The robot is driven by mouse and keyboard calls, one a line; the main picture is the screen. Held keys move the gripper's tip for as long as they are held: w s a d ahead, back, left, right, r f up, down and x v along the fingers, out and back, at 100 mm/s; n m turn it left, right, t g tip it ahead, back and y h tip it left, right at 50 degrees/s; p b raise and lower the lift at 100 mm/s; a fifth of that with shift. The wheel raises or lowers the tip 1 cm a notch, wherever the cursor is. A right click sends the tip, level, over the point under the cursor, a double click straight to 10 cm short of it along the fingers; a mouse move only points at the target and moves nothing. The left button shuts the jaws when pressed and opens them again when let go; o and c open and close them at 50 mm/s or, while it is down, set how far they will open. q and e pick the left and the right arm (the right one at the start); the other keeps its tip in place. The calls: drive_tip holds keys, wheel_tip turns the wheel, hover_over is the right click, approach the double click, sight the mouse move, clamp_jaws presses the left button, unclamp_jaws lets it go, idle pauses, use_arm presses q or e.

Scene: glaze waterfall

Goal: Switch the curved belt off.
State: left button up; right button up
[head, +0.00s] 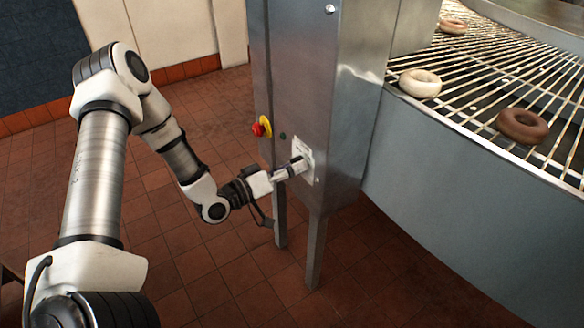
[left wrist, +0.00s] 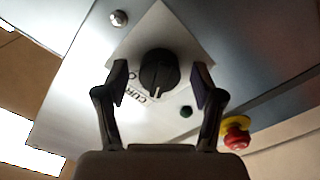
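The curved belt (head: 480,88) is a wire conveyor at the right of the head view, with ring-shaped doughnuts on it. Its switch is a black rotary knob (left wrist: 159,72) on a white plate (left wrist: 165,40) with partly readable lettering, fixed to a steel cabinet (head: 300,80). My left gripper (head: 292,170) is at the plate in the head view. In the left wrist view my left gripper (left wrist: 160,88) is open, with one finger on each side of the knob and a gap to both. The knob is mostly hidden by the gripper in the head view. My right gripper is out of view.
A red emergency button (head: 262,127) on a yellow base sits on the cabinet, left of the plate. A small dark green button (left wrist: 186,111) is near the knob. The tiled floor (head: 190,270) around the cabinet legs is clear.

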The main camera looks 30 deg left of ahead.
use_arm(q)
drive_tip(key=v, duration=0.7)
drive_tip(key=shift+s, duration=0.25)
drive_tip(key=shift+a, duration=0.1)
idle(0.4)
